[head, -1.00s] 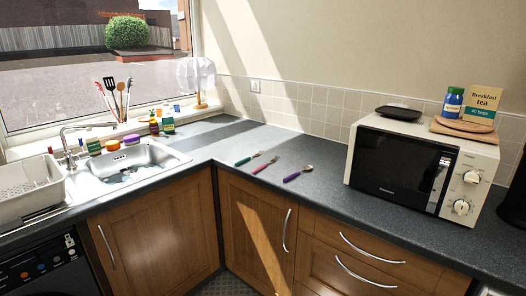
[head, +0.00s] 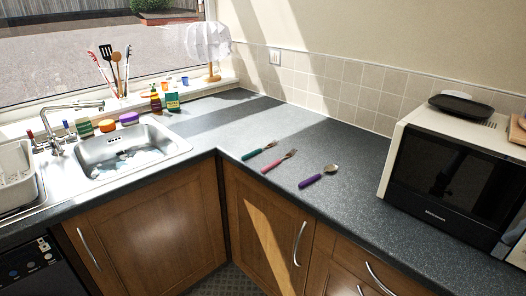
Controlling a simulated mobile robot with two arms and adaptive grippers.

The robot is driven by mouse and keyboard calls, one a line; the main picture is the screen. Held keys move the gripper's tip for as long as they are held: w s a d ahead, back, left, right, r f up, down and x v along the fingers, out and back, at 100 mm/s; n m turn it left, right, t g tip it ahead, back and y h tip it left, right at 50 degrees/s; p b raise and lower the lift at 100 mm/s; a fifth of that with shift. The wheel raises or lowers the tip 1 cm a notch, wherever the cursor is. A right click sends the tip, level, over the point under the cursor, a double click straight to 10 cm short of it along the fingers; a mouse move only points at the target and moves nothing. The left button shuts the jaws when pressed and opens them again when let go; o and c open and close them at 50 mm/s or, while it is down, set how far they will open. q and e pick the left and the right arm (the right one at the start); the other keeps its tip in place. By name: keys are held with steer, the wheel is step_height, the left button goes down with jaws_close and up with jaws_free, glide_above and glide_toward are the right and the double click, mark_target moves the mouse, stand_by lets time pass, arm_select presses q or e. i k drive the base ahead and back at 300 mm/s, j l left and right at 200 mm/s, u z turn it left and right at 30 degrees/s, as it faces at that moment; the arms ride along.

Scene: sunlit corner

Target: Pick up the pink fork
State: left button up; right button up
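The pink fork (head: 279,161) lies flat on the dark grey worktop (head: 330,145), near the counter's inner corner. Its pink handle points to the lower left and its metal tines to the upper right. A teal-handled utensil (head: 259,150) lies just to its left and a purple-handled spoon (head: 318,177) to its right, both apart from it. Neither of my grippers shows in the head view.
A microwave (head: 450,180) with a black tray (head: 461,105) on top stands at the right. The sink (head: 130,155) and tap are at the left, with bottles and sponges behind. The worktop around the cutlery is clear. Cupboard doors (head: 265,215) are below.

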mark_target(272, 164)
steer(key=i+j+u, duration=0.15)
steer(key=i+j, duration=0.25)
steer(key=j, duration=0.3)
steer(key=i+j+u, duration=0.2)
steer(key=i+j, duration=0.2)
steer(key=j, duration=0.25)
steer(key=i+j+u, duration=0.15)
steer(key=i+j, duration=0.3)
steer(key=j+z, duration=0.1)
steer(key=z, duration=1.6)
